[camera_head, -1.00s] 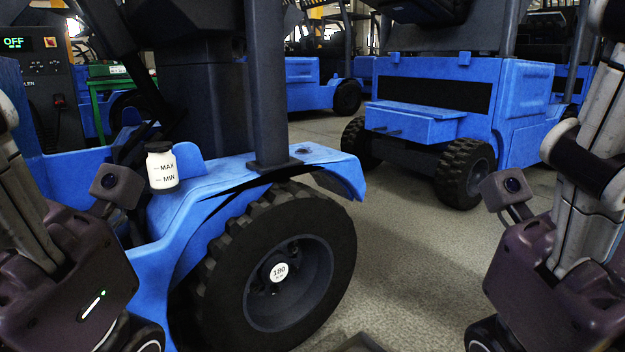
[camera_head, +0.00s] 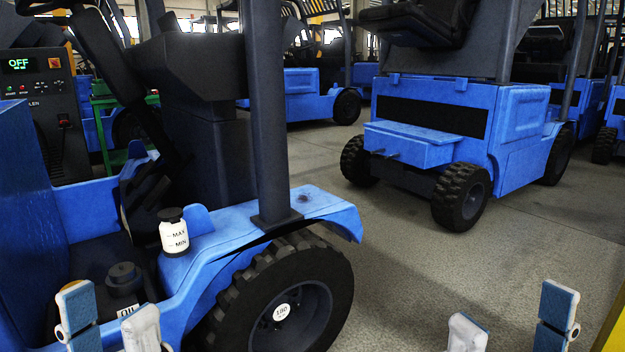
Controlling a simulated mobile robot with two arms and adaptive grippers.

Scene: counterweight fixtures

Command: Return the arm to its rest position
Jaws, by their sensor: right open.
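My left gripper (camera_head: 108,312) shows at the bottom left, with its two pale and blue-grey fingertips pointing up and apart. My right gripper (camera_head: 513,318) shows at the bottom right, fingers up and wide apart, with only floor behind the gap. The palms and most of both arms are below the picture edge. No gripper is seen holding anything.
A blue forklift (camera_head: 318,207) stands close at left, with a white MAX/MIN bottle (camera_head: 174,238), a dark cap (camera_head: 124,278) and a black tyre (camera_head: 290,300). Another blue forklift (camera_head: 528,125) stands further back. A control panel (camera_head: 45,100) reads OFF. Grey floor (camera_head: 415,270) is clear between.

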